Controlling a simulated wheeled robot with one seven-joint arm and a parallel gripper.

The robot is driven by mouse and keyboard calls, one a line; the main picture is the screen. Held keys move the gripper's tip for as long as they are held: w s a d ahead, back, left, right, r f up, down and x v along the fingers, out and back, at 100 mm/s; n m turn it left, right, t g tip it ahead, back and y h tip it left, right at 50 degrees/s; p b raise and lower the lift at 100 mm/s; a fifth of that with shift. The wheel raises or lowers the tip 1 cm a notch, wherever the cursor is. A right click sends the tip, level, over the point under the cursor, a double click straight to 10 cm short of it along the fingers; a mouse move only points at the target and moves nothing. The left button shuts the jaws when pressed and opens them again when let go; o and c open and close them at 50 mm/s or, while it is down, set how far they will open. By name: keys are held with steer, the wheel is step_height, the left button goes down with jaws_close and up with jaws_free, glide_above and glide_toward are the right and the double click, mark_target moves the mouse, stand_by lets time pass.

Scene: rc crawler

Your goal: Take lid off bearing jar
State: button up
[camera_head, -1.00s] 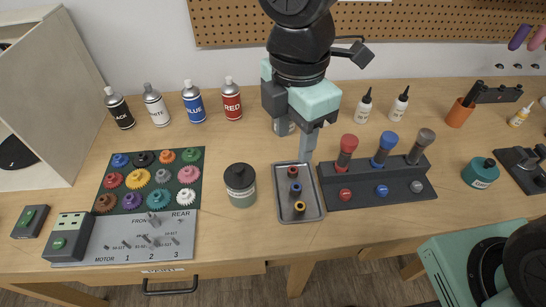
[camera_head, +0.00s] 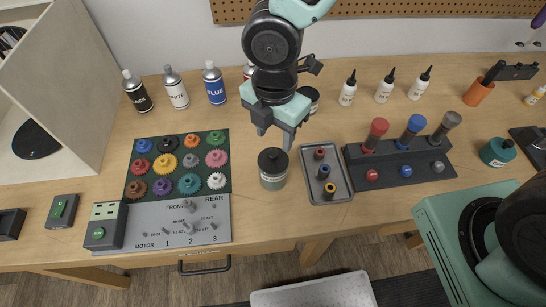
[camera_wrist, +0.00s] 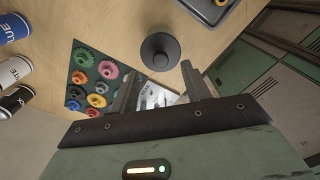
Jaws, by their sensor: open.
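Another dark-lidded jar (camera_head: 310,96) stands behind, partly hidden by my gripper.
A grey tray (camera_head: 342,184) with several small rings lies close to the right of the jar. The gear mat (camera_head: 219,136) is at its left. A holder (camera_head: 402,166) with coloured-handled tools stands further right. Spray cans (camera_head: 213,84) line the back left.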

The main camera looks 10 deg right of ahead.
mark_target(273, 153)
steer(key=shift+s+a+f+p, duration=0.1)
steer(key=shift+f+p, duration=0.1)
steer(key=shift+f, duration=1.15)
steer(key=shift+s+f+p, duration=0.1)
steer(key=shift+f+p, duration=0.05)
steer(key=shift+f, duration=1.2)
jaws_close()
